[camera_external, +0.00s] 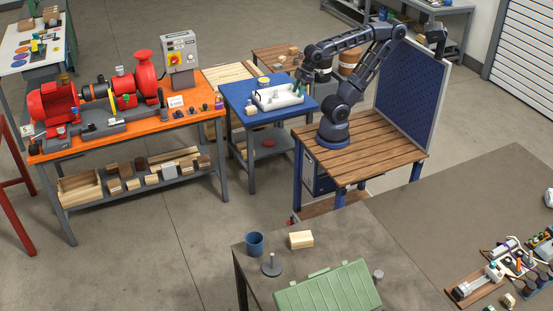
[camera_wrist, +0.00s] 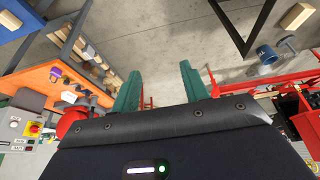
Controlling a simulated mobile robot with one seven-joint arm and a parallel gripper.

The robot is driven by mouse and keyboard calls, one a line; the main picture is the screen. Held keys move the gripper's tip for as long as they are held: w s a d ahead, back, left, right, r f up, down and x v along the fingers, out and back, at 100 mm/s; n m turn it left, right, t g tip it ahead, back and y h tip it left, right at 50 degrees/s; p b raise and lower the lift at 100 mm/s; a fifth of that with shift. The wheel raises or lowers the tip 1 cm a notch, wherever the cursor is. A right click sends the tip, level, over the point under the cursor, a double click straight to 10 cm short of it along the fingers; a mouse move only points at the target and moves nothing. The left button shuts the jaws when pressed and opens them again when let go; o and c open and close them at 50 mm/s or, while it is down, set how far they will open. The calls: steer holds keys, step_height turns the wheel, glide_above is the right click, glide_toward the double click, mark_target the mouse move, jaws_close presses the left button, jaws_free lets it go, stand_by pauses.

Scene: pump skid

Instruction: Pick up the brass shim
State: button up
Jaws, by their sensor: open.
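I cannot make out the brass shim for certain in either view. My gripper (camera_external: 298,86) is above the blue table, close to a white tray-like object (camera_external: 278,97). In the wrist view its two green fingers stand wide apart with nothing between them (camera_wrist: 160,88).
The orange bench (camera_external: 150,126) carries a red pump (camera_external: 50,104) and a grey control box (camera_external: 180,52). The blue table (camera_external: 240,103) adjoins it. A blue cup (camera_external: 254,243), a wooden block (camera_external: 301,240) and a green case (camera_external: 328,290) stand on the front table.

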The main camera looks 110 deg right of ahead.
steer(key=shift+o, duration=1)
